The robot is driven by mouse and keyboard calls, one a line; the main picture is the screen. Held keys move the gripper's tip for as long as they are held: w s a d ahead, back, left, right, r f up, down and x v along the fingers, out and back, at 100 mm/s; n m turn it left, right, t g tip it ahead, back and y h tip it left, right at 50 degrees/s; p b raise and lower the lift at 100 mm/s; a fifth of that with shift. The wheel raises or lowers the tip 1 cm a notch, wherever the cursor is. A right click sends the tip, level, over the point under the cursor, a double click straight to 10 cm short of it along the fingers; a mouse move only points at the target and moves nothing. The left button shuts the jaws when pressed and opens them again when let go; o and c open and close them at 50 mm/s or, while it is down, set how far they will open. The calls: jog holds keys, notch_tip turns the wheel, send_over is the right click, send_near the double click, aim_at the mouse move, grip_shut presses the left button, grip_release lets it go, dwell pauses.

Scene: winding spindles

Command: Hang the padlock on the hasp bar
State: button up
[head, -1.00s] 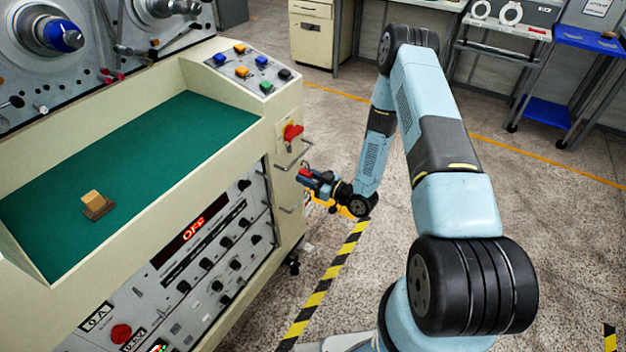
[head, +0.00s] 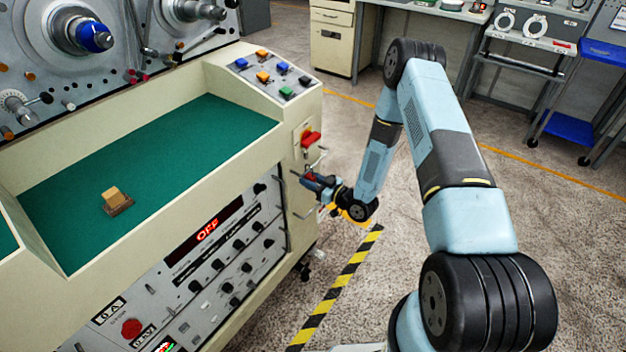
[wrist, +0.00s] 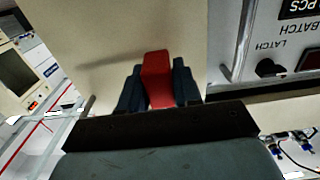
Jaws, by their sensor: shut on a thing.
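My gripper (head: 312,180) is at the end panel of the cream machine, just below the red switch (head: 311,138). It is shut on the red padlock (wrist: 158,80), which shows between the dark fingers in the wrist view. The padlock's shackle cannot be made out. The hasp bar (head: 318,160) seems to be the thin metal bar under the red switch, close above my gripper. I cannot tell whether the padlock touches it.
The machine's green deck (head: 160,150) carries a small wooden block (head: 115,196). Open floor (head: 400,270) lies to the right, with a striped line. A bench and blue cart stand behind.

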jog(key=shift+f, duration=0.3)
jog(key=o, duration=1.1)
jog(key=shift+c, duration=0.2)
jog(key=shift+d, duration=0.1)
